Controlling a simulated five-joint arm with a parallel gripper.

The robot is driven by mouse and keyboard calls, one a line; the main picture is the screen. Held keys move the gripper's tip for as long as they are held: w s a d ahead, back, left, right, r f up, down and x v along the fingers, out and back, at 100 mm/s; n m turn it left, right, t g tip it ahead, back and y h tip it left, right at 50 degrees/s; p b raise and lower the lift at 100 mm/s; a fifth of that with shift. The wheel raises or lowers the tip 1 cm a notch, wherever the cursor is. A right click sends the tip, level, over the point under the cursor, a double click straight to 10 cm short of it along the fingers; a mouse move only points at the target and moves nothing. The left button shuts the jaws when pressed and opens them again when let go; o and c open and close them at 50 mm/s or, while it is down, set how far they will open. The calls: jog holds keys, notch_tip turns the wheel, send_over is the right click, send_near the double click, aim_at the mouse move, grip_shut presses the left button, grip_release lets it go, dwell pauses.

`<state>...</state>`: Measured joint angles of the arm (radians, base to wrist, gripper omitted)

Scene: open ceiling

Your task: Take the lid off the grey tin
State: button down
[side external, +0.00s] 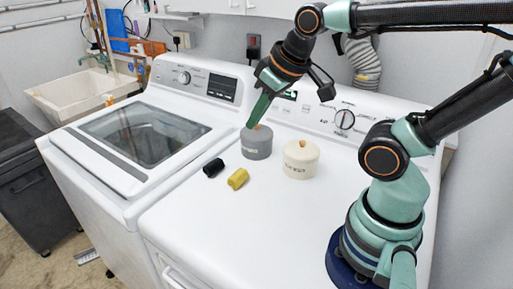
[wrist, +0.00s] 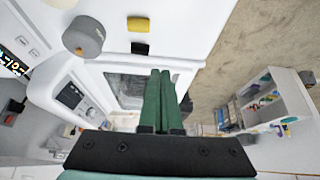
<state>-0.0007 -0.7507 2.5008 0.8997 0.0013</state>
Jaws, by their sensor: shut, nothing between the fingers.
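The grey tin (side external: 256,145) stands upright on the white machine top, with its lid (side external: 264,130) on and a small tan knob on the lid. In the wrist view the grey tin (wrist: 88,33) is at upper left. My gripper (side external: 249,126) has its long green fingers pointing down by the lid's left side in the side view, partly covering the lid. In the wrist view my gripper (wrist: 160,71) is shut and empty, with its fingertips to the right of and below the tin. Whether a finger touches the lid cannot be told.
A cream tin (side external: 301,162) with a knob stands right of the grey tin. A black piece (side external: 213,168) and a yellow piece (side external: 238,179) lie in front. A control panel (side external: 330,117) rises behind. The front of the machine top is clear.

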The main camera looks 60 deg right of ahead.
dwell(0.4)
jog(key=c, duration=0.7)
grip_release()
jog(key=shift+o, duration=0.2)
jog(key=m+g, duration=0.6)
jog(key=m, duration=1.2)
send_over(257, 129)
notch_tip(257, 129, down, 5)
jog(key=f, duration=1.1)
jog(key=shift+w+d, duration=0.2)
